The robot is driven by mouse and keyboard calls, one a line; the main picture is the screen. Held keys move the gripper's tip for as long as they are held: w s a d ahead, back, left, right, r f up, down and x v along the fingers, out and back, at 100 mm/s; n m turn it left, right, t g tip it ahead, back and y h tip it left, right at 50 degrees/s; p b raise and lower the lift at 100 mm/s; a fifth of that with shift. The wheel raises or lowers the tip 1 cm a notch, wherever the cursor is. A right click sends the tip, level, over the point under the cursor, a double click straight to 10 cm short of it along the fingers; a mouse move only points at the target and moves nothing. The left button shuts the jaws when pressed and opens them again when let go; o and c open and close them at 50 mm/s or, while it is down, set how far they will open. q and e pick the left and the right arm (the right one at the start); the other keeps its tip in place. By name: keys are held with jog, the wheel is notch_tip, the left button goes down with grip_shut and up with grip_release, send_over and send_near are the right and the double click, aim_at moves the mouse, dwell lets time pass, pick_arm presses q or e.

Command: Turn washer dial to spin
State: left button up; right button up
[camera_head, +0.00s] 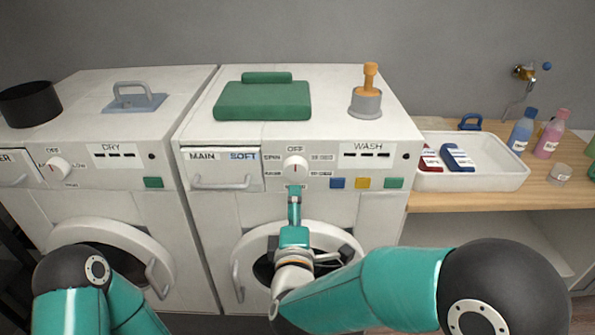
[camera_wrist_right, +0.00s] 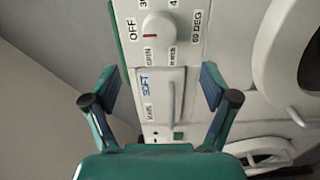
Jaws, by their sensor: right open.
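The washer (camera_head: 381,98) is the machine marked WASH, right of the dryer. Its white round dial (camera_head: 295,166) has its red mark pointing up at OFF, and SPIN is printed at its upper left. The dial also shows near the top of the right wrist view (camera_wrist_right: 156,32), beyond the fingertips. My right gripper (camera_head: 295,194) is just below the dial in the head view, partly covering the label there. The right wrist view shows its fingers (camera_wrist_right: 158,75) spread apart with nothing between them. My left gripper is out of the head view.
The dryer (camera_head: 142,128) stands at left with its own dial (camera_head: 58,169). A drawer handle (camera_head: 223,182) sticks out left of the washer dial. Blue (camera_head: 337,183), yellow (camera_head: 362,183) and green (camera_head: 394,183) buttons are at right.

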aim_at(295, 174)
jog(key=w+p, duration=0.2)
jog(key=w, duration=1)
jog(key=shift+p, duration=0.35)
